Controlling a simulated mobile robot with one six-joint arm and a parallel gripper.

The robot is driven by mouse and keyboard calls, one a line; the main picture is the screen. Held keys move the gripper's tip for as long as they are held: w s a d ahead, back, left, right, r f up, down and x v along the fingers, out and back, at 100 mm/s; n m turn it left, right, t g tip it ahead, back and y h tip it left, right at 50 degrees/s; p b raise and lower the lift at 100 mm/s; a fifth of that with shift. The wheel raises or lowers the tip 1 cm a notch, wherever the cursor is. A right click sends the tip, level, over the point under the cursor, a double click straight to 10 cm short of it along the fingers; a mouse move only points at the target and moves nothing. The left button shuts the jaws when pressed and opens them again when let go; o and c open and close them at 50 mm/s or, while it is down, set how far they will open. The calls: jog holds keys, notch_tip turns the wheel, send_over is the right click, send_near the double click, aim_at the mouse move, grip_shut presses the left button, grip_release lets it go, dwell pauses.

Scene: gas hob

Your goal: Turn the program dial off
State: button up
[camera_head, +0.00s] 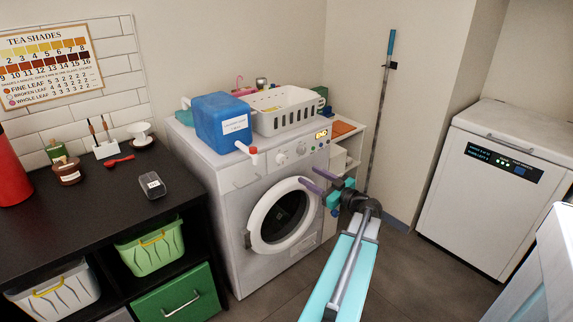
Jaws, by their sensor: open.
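A white front-loading washing machine (226,205) stands in the middle of the view. Its top front panel carries a round pale dial (281,160) and another round knob (301,149) to its right. I cannot tell which is the program dial or where either points. A lit orange display (321,135) sits further right on the panel. My gripper (315,178) is in front of the machine, below and to the right of the knobs. Its two purple fingers are apart and nothing is between them. It appears clear of the dial.
A blue container (223,123) with a red-capped spout (250,150) overhangs the panel's left part. A white basket (285,108) stands beside it. The round door (283,217) is shut. A dark counter (112,195) is at left, a white top-lid appliance (506,190) at right.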

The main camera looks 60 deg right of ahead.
aim_at(283, 161)
jog(key=x, duration=1.3)
jog(key=shift+w+d, duration=0.1)
jog(key=shift+w, duration=0.25)
jog(key=shift+c, duration=0.3)
jog(key=c, duration=1)
